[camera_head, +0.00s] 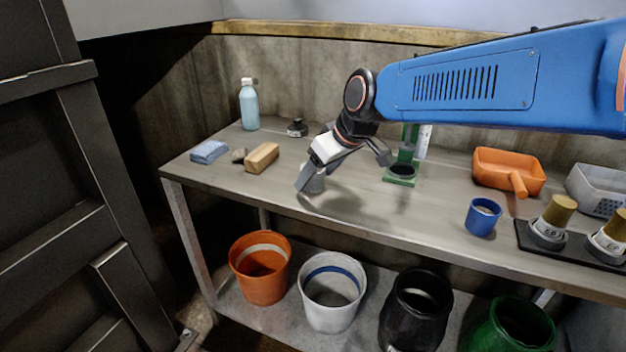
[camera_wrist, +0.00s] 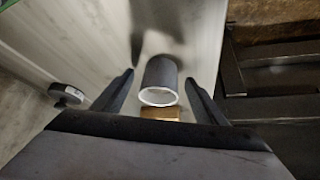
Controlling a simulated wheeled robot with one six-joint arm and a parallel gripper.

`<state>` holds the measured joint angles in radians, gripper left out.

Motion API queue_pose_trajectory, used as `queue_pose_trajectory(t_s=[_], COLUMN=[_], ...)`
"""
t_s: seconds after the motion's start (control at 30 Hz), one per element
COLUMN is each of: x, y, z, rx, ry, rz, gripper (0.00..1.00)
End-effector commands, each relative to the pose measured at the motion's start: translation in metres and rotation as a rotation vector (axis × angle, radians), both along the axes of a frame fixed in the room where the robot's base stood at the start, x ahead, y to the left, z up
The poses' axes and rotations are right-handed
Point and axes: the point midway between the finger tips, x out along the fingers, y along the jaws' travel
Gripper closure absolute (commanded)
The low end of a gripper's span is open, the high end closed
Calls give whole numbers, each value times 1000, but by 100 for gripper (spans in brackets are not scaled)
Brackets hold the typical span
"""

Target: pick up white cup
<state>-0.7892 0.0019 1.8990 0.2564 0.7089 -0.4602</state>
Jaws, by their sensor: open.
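The white cup (camera_head: 316,185) stands on the workbench (camera_head: 345,212) near its front edge, partly hidden by my gripper in the head view. My gripper (camera_head: 308,183) is open and reaches down at the cup. In the wrist view the cup (camera_wrist: 161,78) looks like a greyish cylinder with a pale round rim. It lies between the two dark fingers of my gripper (camera_wrist: 160,76), with a visible gap on each side. I cannot tell how far down the cup the fingertips reach.
A wooden block (camera_head: 262,157), a blue sponge (camera_head: 209,152) and a blue bottle (camera_head: 249,104) are left of the cup. A green stand (camera_head: 400,172), blue cup (camera_head: 482,217) and orange scoop (camera_head: 506,168) are to the right. Several buckets, including a white one (camera_head: 332,305), stand below.

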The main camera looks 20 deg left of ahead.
Motion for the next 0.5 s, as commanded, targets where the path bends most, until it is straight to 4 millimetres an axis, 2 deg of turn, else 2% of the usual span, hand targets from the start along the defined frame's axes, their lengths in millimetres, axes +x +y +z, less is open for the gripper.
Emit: queue_pose_trajectory(t_s=[0.1,0.3,0.4,0.5], x=[2,2,2,2], y=[4,4,4,4], z=[-7,-7,-7,-7], rx=[0,1,1,1], ry=[0,0,0,0], rz=[0,0,0,0], gripper=[35,37,61,80])
